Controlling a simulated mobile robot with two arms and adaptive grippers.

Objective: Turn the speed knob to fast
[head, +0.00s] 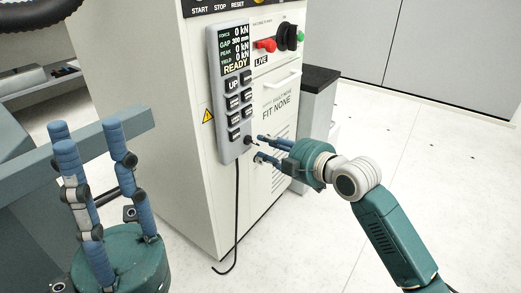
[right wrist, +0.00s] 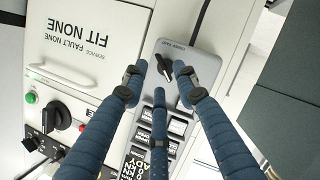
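The speed knob (head: 248,140) is a small black knob at the lower end of the grey control pendant (head: 232,148) on the machine's front. In the right wrist view the knob (right wrist: 164,66) has a pointed black lever, below small label text that I cannot read surely. My right gripper (head: 260,148) is open in front of the pendant's lower end. In the right wrist view its fingertips (right wrist: 160,72) spread around the knob; contact cannot be told. My left gripper (head: 85,126) is open and empty, fingers up, at the lower left.
The pendant has a lit display (head: 234,50) reading READY and several buttons. A black cable (head: 237,215) hangs from it to the floor. A red knob (head: 266,45) and a black rotary switch (head: 289,36) sit higher on the cabinet (head: 165,110). The floor at right is clear.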

